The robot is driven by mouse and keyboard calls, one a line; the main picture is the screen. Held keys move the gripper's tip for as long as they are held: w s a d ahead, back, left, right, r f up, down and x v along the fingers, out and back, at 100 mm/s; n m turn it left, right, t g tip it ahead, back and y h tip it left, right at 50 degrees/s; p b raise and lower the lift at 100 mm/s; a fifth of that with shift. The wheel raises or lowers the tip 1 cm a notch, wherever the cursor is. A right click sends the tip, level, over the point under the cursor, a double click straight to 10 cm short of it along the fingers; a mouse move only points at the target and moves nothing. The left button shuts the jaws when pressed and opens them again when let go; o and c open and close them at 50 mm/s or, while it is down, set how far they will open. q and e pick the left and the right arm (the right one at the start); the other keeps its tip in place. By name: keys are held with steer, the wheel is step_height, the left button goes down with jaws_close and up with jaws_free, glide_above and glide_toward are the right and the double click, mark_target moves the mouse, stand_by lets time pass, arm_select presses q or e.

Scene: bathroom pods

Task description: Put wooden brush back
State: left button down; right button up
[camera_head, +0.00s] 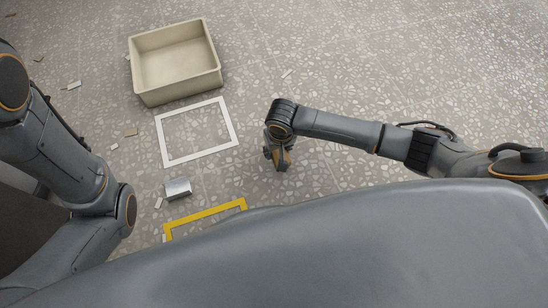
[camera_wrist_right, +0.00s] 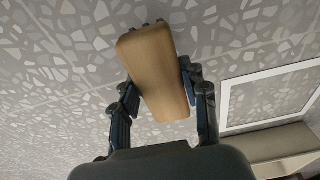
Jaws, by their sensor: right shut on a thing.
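The wooden brush (camera_wrist_right: 155,72) is a tan wooden block, tilted between the fingers of my right gripper (camera_wrist_right: 163,98) in the right wrist view. A few dark tips show past its far end. In the head view the right gripper (camera_head: 277,158) points down over the speckled floor, right of the white square outline, with a brown strip of the brush (camera_head: 286,159) showing. The gripper is shut on the brush. How high it is above the floor is hard to tell. My left arm comes in at the left, but its gripper is out of view.
A beige open bin (camera_head: 146,92), seemingly empty, stands at the back left. A white square outline (camera_head: 200,155) lies in front of it, with bare floor inside. A small silvery block (camera_head: 177,188) and a yellow outline (camera_head: 207,215), partly hidden by my body, lie nearer. Small chips are scattered leftward.

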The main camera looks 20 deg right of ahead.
mark_target(274, 154)
steer(key=shift+w+a+f+b, duration=0.3)
steer(key=shift+w+f+b, duration=0.2)
steer(key=shift+f, duration=0.2)
step_height(274, 154, down, 3)
steer(key=b, duration=0.2)
steer(key=shift+w+a+f+b, duration=0.1)
steer(key=shift+w+f+b, duration=0.1)
steer(key=shift+b, duration=0.1)
steer(key=shift+r, duration=0.1)
steer(key=shift+s, duration=0.1)
steer(key=o, duration=1)
